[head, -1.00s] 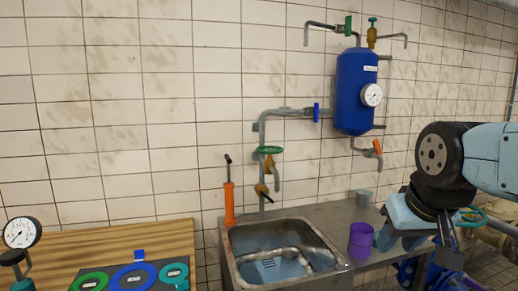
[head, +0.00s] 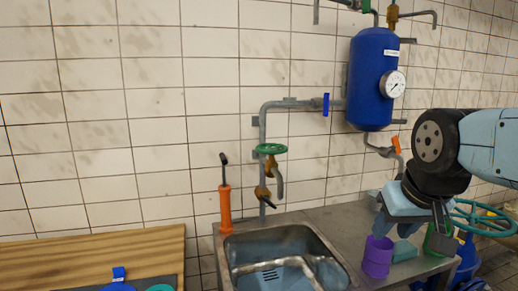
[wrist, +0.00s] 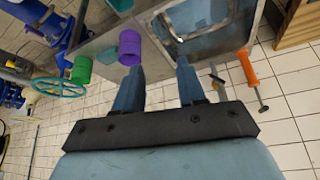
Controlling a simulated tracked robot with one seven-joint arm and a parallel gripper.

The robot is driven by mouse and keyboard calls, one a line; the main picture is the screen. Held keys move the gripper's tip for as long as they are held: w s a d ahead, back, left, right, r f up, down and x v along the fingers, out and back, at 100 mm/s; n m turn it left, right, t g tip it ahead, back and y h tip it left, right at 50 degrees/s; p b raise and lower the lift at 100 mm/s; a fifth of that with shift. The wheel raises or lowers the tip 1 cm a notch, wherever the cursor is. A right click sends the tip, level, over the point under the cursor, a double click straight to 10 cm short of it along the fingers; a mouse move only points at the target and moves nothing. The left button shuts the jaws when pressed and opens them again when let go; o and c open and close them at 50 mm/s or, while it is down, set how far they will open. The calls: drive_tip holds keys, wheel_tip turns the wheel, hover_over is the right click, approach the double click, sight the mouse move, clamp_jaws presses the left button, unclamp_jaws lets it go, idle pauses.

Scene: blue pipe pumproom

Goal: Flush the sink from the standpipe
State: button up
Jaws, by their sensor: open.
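The steel sink (head: 340,262) is set in the counter at the bottom centre of the head view; its rim also shows in the wrist view (wrist: 163,28). The grey standpipe (head: 262,135) rises on the wall behind it, with a green handwheel (head: 271,149) above a brass tap (head: 263,192) and a short grey spout. A blue lever (head: 326,104) sits on the pipe's upper horizontal run. My gripper (wrist: 158,85) is open and empty, its two blue fingers apart. It is right of the sink in the head view, over the counter side, touching nothing that I can see.
A purple cup (head: 378,257), a teal block (head: 404,251) and a green cup (head: 437,240) stand on the counter near my gripper. An orange hand pump (head: 225,207) is left of the standpipe. A blue tank (head: 371,80) with a gauge hangs right. A wooden bench (head: 70,255) is left.

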drive_tip(key=shift+w, duration=0.1)
drive_tip(key=w+n+g+h, duration=0.25)
drive_tip(key=w+h, duration=0.25)
drive_tip(key=w, duration=0.7)
drive_tip(key=n+t+h, duration=0.3)
drive_tip(key=n+t, duration=0.5)
drive_tip(key=t, duration=0.5)
approach(258, 148)
drive_tip(key=x, duration=0.4)
drive_tip(key=a+x, duration=0.1)
drive_tip(key=x, duration=0.3)
drive_tip(key=f+x, duration=0.1)
drive_tip(key=x, duration=0.4)
drive_tip(key=shift+w+a, duration=0.1)
drive_tip(key=shift+w, duration=0.35)
drive_tip(key=shift+r, duration=0.1)
drive_tip(key=shift+s, duration=0.1)
clamp_jaws()
